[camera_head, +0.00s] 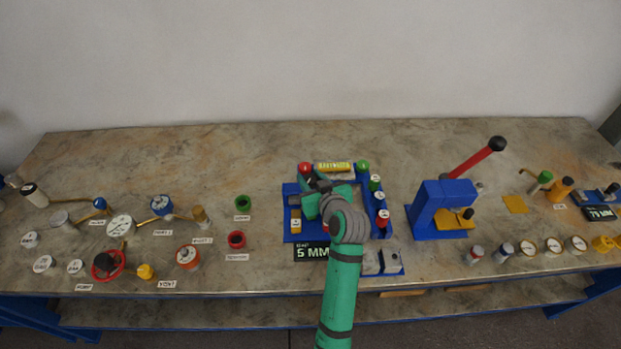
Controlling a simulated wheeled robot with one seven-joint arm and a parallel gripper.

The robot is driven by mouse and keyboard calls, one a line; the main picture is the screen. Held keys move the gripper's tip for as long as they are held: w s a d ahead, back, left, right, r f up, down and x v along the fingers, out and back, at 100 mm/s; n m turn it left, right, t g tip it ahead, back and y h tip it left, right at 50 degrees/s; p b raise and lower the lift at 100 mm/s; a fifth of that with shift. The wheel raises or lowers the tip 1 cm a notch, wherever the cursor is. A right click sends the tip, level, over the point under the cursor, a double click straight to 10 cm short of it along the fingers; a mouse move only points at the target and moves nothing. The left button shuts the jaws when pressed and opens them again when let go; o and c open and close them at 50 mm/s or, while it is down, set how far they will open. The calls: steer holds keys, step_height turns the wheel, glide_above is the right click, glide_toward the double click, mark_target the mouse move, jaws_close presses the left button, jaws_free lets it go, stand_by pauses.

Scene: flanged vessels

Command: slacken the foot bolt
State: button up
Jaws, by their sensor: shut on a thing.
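My green arm reaches up from the bottom centre, and its grey wrist bends over a blue fixture (287,218) in the middle of the bench. My gripper (318,190) is over the fixture, mostly covered by my own wrist. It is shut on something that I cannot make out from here. I cannot pick out the foot bolt; the middle of the fixture is hidden by my arm and gripper.
A black "5 MM" sign (311,253) lies in front of the fixture. A blue press (430,209) with a red lever (470,163) stands to the right. Several gauges and valves, including a red handwheel (107,266), fill the left. The back strip of the bench is clear.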

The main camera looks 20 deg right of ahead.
steer(key=n+y, duration=0.2)
steer(key=n+g+y, duration=0.1)
steer(key=n+y, duration=0.2)
steer(key=shift+d+g+y, duration=0.1)
steer(key=shift+g+y, duration=0.2)
steer(key=shift+f+n+y, duration=0.1)
steer(key=shift+n+y, duration=0.2)
steer(key=o, duration=1)
steer(key=v, duration=1.1)
steer(key=shift+w, duration=0.1)
